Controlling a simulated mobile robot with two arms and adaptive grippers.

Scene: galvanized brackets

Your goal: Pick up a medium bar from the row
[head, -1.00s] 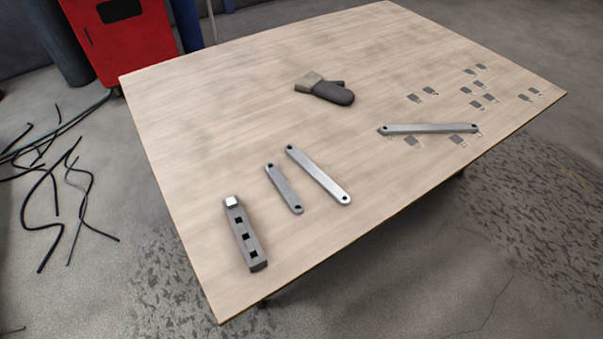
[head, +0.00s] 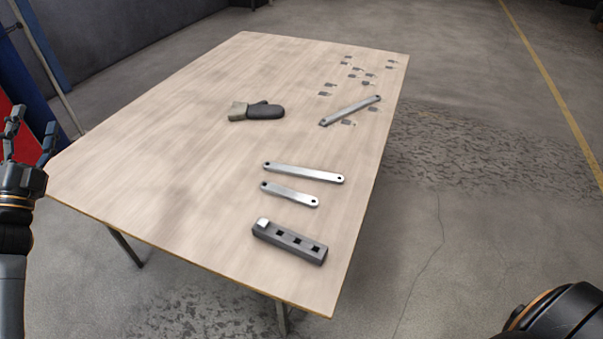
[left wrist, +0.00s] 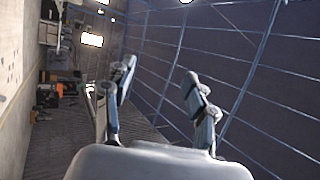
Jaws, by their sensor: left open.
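Two flat grey metal bars with a hole at each end lie side by side on the table. The longer one (head: 303,173), which looks like the medium bar, lies behind the shorter one (head: 290,195). A third bar (head: 350,111), seemingly the longest, lies slantwise further back at the right edge. My left gripper (head: 32,128) is at the far left of the head view, off the table's left corner and far from the bars. Its fingers stand apart and empty, also in the left wrist view (left wrist: 157,78). My right gripper is out of view.
A dark block with square holes and one light square peg (head: 289,242) lies in front of the bars. A grey mitten (head: 257,111) lies further back. Small dark plates (head: 354,73) are scattered at the far right. The table's (head: 150,160) left half is clear.

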